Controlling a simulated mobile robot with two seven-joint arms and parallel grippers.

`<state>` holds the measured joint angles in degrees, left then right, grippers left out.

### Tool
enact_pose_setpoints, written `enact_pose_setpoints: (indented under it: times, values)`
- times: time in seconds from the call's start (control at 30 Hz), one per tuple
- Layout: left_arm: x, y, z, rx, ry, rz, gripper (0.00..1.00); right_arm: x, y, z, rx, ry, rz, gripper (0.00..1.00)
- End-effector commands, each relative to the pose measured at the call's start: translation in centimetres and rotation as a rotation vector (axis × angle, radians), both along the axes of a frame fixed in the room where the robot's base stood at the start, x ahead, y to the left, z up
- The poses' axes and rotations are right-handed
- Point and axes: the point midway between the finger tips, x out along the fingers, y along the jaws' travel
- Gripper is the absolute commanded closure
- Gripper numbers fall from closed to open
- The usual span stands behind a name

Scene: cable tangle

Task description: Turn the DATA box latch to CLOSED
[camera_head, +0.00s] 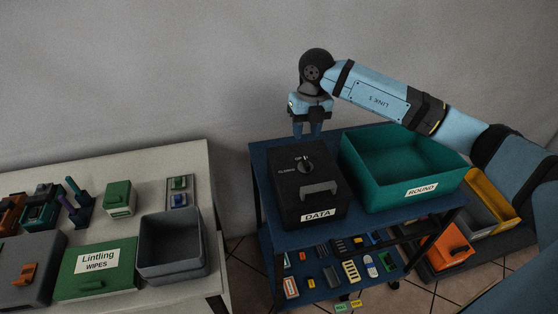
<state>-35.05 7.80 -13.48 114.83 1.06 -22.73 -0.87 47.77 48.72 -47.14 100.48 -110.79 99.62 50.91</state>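The black DATA box (327,208) stands on the blue cart, with a white DATA label on its front edge and a handle on its lid. The latch (306,167) is a small dark round knob with a light mark, on the lid behind the handle. Small white words sit beside it, OPEN at the top and CLOSED at the left; the light mark appears to point toward OPEN. My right gripper (307,132) points down just behind the latch in the picture, its two blue fingers apart with nothing between them. Its exact height over the lid is unclear. My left gripper is out of view.
A teal ROUND bin (385,180) stands right of the DATA box, under my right arm. The cart's lower shelf holds several small parts. A pale table (190,158) at left carries a grey bin (172,262) and a green Lintling wipes box (97,284). Orange and yellow bins stand at far right.

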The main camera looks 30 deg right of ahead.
Motion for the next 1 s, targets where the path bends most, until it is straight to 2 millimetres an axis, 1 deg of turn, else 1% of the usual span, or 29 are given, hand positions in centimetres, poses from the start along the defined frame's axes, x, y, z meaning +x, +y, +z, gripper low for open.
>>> enact_pose_setpoints:
  times: [0.03,0.1,0.17,0.23,0.37,0.6,0.7,0.83,1.0]
  values:
    - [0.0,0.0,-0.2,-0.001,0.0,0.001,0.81,0.3,-1.1,0.5,-0.046,-0.007,-0.02,0.62]
    - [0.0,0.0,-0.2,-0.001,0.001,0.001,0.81,0.4,-1.9,0.7,-0.08,-0.008,-0.036,0.62]
    - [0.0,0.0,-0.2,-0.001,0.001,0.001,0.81,0.5,-2.1,0.5,-0.09,-0.007,-0.042,0.62]
    - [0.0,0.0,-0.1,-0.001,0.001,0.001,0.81,0.4,-2.1,-0.2,-0.09,-0.005,-0.041,0.62]
    - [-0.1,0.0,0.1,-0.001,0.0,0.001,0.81,0.4,-2.1,-2.4,-0.088,-0.004,-0.04,0.62]
    - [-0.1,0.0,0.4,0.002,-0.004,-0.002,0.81,0.3,-2.0,-7.6,-0.087,-0.004,-0.038,0.62]
    - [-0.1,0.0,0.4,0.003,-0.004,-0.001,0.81,0.3,-2.0,-9.5,-0.085,-0.004,-0.039,0.62]
    - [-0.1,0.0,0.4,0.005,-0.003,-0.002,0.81,0.3,-2.0,-11.4,-0.085,-0.004,-0.038,0.62]
    - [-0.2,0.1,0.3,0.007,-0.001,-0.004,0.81,0.4,-2.0,-12.6,-0.084,-0.008,-0.038,0.62]
